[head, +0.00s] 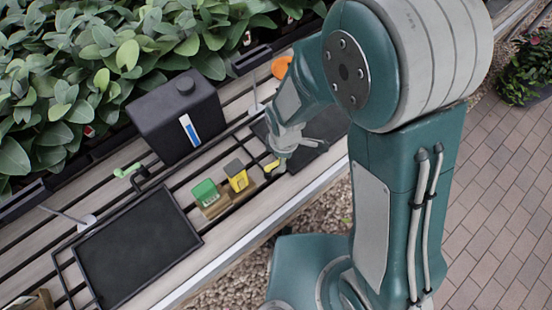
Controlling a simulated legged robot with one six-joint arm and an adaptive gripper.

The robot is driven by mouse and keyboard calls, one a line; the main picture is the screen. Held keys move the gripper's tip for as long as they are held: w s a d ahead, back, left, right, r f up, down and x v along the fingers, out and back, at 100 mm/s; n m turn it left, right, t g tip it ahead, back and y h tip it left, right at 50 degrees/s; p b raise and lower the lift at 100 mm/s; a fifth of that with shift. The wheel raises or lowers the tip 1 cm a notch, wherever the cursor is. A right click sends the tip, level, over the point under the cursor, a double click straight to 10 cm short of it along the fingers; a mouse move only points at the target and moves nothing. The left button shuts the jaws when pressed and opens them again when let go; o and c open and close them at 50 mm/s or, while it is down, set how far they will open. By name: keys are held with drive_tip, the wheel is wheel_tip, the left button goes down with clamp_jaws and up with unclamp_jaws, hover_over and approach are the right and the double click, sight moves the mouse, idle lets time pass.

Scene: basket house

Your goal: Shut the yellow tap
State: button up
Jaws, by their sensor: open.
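A small yellow piece, which looks like the yellow tap (272,166), shows just left of and below my gripper's end in the head view. My gripper (283,158) reaches down over the slatted bench and is open. Its grey body hides part of the area around the tap, so I cannot tell whether it touches it or how the handle is turned. A similar green tap (128,170) sits on a black pipe further left.
A black tank (180,118) stands behind, near leafy plants (90,60). A black tray (135,247) lies at the left; another dark tray (325,128) is partly behind my arm. An orange object (281,67) lies behind.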

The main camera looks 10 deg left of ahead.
drive_tip(key=shift+w+r, duration=0.15)
drive_tip(key=shift+r, duration=3.35)
drive_tip(key=shift+o, duration=0.4)
